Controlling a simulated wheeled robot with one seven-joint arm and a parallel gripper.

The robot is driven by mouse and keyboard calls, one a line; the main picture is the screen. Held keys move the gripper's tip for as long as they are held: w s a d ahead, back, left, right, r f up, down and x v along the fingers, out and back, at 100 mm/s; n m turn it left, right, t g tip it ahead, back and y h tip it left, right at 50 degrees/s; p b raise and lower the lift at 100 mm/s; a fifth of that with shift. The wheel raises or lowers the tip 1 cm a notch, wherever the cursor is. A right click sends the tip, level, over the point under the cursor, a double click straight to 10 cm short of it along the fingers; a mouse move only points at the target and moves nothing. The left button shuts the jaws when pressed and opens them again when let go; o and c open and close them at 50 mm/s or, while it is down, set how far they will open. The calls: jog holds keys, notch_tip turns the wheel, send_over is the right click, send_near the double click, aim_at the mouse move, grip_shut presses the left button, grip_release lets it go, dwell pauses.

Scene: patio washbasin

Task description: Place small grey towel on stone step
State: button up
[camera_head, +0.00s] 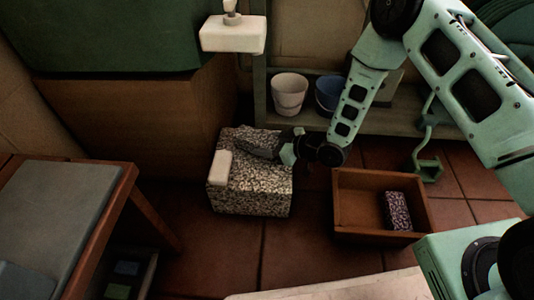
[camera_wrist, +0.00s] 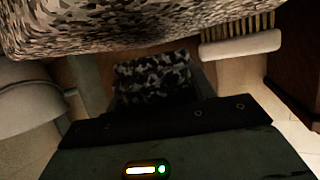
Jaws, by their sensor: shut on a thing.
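The stone step (camera_head: 250,200) is a speckled grey block on the floor, left of centre in the head view. Its speckled surface fills the top of the wrist view (camera_wrist: 140,25). My gripper (camera_head: 280,150) is at the right side of the step's top. It is shut on the small grey towel (camera_wrist: 155,78), a dark speckled cloth in the wrist view. In the head view a grey patterned shape (camera_head: 254,141) extends left from the gripper over the step's back part. I cannot tell whether the towel touches the step.
A white-backed brush (camera_head: 220,167) lies on the step's left side; its bristles show in the wrist view. An open wooden box (camera_head: 346,205) holding a speckled block (camera_head: 397,211) stands right. White (camera_head: 289,95) and blue (camera_head: 327,92) buckets are behind. A wooden table (camera_head: 60,215) is left.

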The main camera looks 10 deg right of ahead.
jog(key=shift+f+b, duration=0.45)
jog(key=shift+f, duration=0.75)
jog(key=shift+f, duration=0.15)
jog(key=o, duration=1.2)
